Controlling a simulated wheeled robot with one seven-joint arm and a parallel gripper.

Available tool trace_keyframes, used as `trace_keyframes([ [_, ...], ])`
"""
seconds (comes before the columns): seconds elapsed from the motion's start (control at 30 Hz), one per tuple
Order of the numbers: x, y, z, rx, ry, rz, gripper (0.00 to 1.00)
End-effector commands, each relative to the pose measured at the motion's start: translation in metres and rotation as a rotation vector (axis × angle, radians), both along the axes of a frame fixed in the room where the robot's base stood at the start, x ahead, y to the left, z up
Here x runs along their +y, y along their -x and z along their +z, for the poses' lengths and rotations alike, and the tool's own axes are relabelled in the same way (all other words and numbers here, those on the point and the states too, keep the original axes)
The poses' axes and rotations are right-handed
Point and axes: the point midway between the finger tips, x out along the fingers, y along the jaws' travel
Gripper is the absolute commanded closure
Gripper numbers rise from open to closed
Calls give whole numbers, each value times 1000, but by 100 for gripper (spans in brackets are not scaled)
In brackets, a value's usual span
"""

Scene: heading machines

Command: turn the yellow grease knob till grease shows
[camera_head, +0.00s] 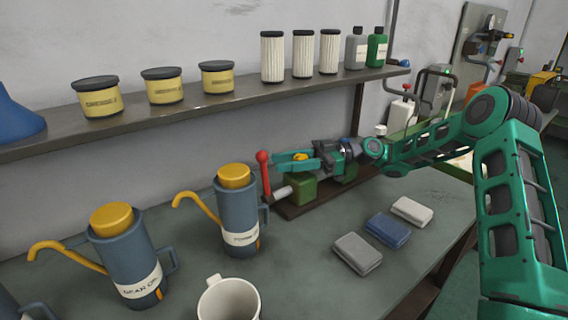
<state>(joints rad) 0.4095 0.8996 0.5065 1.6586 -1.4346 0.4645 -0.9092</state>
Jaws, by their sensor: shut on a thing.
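The yellow knob (300,156) shows as a small yellow piece between the fingers of my gripper (292,160). My gripper is shut on it, with my green arm reaching in from the right. The knob sits above a green block-like fixture (300,188) on a dark base at the back of the bench. The fingers cover most of the knob. I cannot make out any grease around it at this size.
A red-topped lever (263,172) stands just left of my fingers. Blue oil cans with yellow lids (238,205) (125,250) and a white mug (229,300) are at the left and front. Folded cloths (388,230) lie at the right. A shelf (200,108) runs above.

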Motion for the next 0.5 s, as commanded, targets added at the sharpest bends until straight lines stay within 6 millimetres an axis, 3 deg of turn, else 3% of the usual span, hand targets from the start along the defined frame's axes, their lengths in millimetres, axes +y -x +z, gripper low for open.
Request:
trace_keyframes([
  [0.37, 0, 0, 0, 2, -1, 4, 90],
  [0.4, 0, 0, 0, 2, -1, 4, 62],
  [0.47, 0, 0, 0, 2, -1, 4, 49],
  [0.5, 0, 0, 0, 1, -1, 4, 49],
])
